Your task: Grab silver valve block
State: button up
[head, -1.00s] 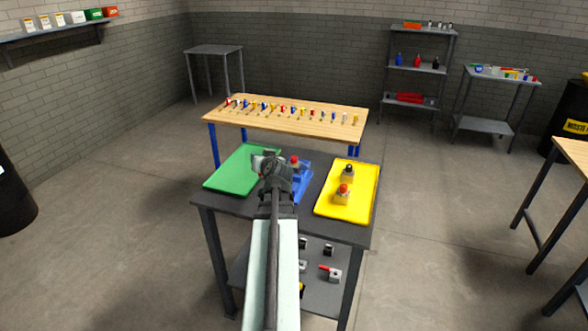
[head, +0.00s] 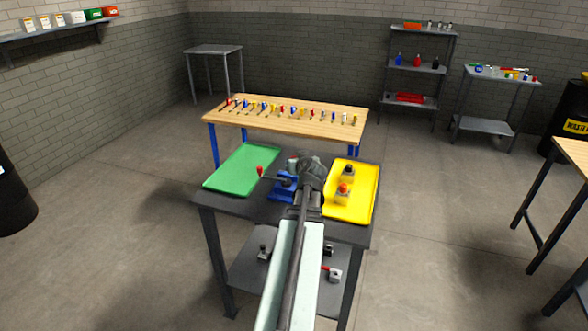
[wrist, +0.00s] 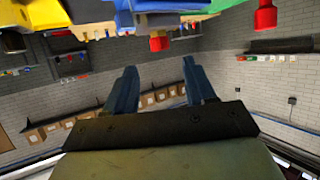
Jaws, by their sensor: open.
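In the head view, two valve blocks with silver-tan bodies stand on the yellow tray (head: 363,205), one with a black knob (head: 348,171) and one with a red knob (head: 343,192). My gripper (wrist: 158,82) is open, with nothing between its fingers in the wrist view. In the head view its wrist is above the table between a blue fixture (head: 283,190) and the yellow tray; the fingers are hidden. A lever with a red knob (head: 259,170) sticks out left of the fixture. Which block is the silver one I cannot tell.
A green tray (head: 240,168) lies on the left of the dark table, its surface clear. Several small blocks, one with a red handle (head: 333,273), sit on the lower shelf. A wooden bench (head: 280,124) with a row of tools stands behind.

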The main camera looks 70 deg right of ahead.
jog(key=x, duration=0.8)
jog(key=shift+d+f, duration=0.1)
jog(key=shift+f, duration=0.1)
jog(key=shift+c, duration=0.5)
grip_shut()
